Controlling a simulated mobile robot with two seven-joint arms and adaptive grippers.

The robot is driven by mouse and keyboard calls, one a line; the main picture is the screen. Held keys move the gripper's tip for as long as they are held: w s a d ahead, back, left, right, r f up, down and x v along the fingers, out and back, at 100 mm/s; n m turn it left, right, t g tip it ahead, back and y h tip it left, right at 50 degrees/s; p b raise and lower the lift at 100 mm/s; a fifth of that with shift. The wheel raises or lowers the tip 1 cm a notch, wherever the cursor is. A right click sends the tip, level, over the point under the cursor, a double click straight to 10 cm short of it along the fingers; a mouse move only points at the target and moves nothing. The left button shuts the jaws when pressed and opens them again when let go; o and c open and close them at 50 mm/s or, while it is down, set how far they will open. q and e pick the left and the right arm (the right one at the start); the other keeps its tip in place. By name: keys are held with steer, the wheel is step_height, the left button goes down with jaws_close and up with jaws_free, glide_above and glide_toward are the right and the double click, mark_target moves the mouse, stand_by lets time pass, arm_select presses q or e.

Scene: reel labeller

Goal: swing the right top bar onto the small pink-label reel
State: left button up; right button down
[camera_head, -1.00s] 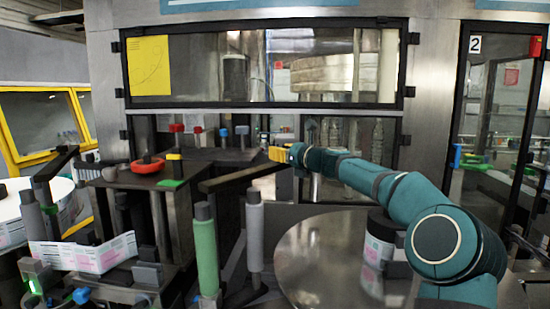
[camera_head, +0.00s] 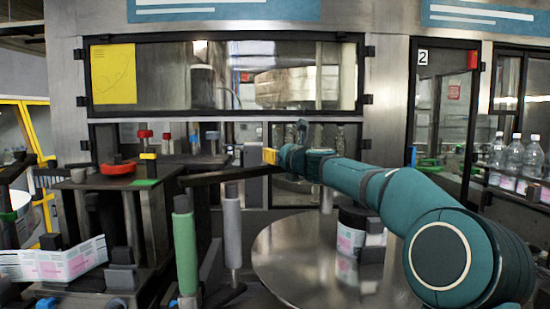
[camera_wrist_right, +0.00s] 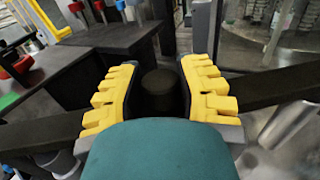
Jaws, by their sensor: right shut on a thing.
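The right top bar (camera_head: 222,177) is a dark, flat bar in the head view, reaching from above the green and grey rollers toward my right gripper (camera_head: 270,157). In the right wrist view the yellow fingers of the gripper (camera_wrist_right: 160,95) are shut on a dark round knob (camera_wrist_right: 158,82), and the bar (camera_wrist_right: 275,88) shows on both sides of them. A dark reel with a white and pink label (camera_head: 373,238) stands on the round steel table, partly behind my right arm. The bar is well to the left of this reel. My left gripper is not in view.
The round steel table (camera_head: 285,262) is mostly bare. A green roller (camera_head: 185,250) and a grey roller (camera_head: 232,235) stand left of it. A label strip (camera_head: 55,262) is at the left. A dark platform with a red ring (camera_head: 118,168) stands behind it.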

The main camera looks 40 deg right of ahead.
stand_by(0.3)
steer(key=c, duration=0.6)
jaws_free()
steer(key=v, duration=1.2)
